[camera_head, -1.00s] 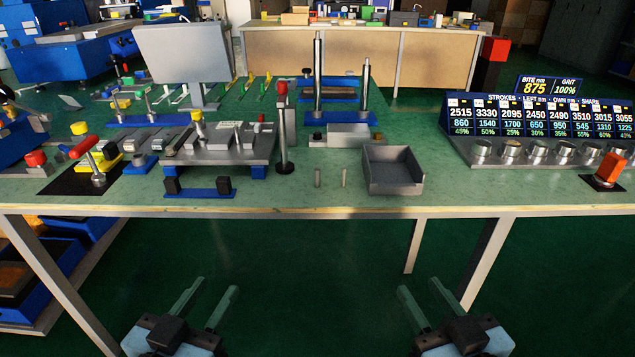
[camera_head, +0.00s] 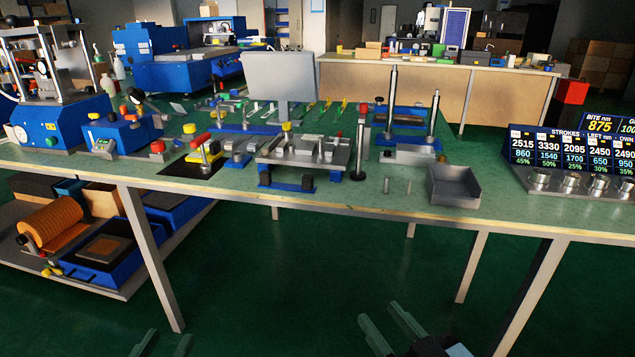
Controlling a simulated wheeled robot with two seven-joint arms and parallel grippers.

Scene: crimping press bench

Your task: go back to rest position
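My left gripper (camera_head: 169,336) shows only as two finger ends at the bottom edge, apart with nothing between them. The rest of it is cut off by the frame. My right gripper (camera_head: 380,312) is at the bottom, right of the middle, its two fingers apart and empty. Both grippers appear in front of the bench (camera_head: 330,197), below its front edge in the picture, over the green floor. Neither touches anything that I can see.
On the bench stand a grey fixture plate (camera_head: 305,155), a grey open tray (camera_head: 455,186), a grey screen (camera_head: 280,76) and a number display (camera_head: 575,155). Bench legs (camera_head: 153,262) and a low shelf (camera_head: 140,280) stand below. The floor (camera_head: 290,280) between the legs is clear.

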